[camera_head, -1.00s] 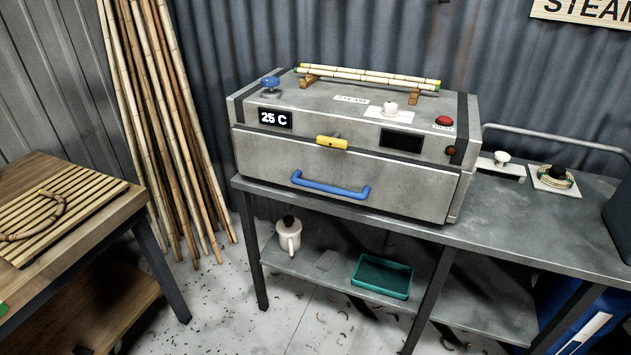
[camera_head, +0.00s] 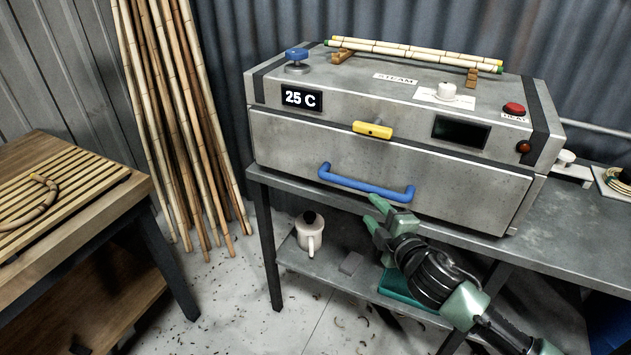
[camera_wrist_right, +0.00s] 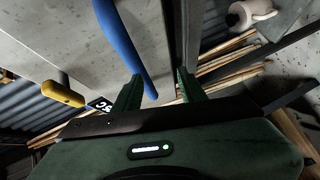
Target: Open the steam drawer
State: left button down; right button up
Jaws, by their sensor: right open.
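The grey steam box has a closed front drawer (camera_head: 440,182) with a blue bar handle (camera_head: 365,187). A yellow latch (camera_head: 372,130) sits across the seam above it. My right gripper (camera_head: 374,212) is open and empty, just below and in front of the handle. In the right wrist view the blue handle (camera_wrist_right: 126,45) runs down close to the fingertips (camera_wrist_right: 158,80), nearer the left finger; I cannot tell if they touch. The yellow latch (camera_wrist_right: 62,93) shows at the left there. My left gripper is out of view.
The box stands on a grey metal table (camera_head: 590,240). On the lower shelf are a white jug (camera_head: 310,236) and a green tray (camera_head: 400,285), partly behind my arm. A wooden table (camera_head: 100,210) is at the left, with bamboo poles (camera_head: 180,120) leaning behind.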

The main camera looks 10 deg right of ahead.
aim_at(357, 188)
jog(key=r, duration=0.1)
jog(key=w+a+r+n, duration=0.1)
jog(key=r, duration=0.1)
jog(key=shift+w+a+t+y, duration=0.25)
jog(key=shift+w+t+y, duration=0.05)
jog(key=p+x, duration=0.1)
jog(key=x, duration=0.6)
jog(key=shift+f, duration=0.1)
grip_shut()
dwell(0.9)
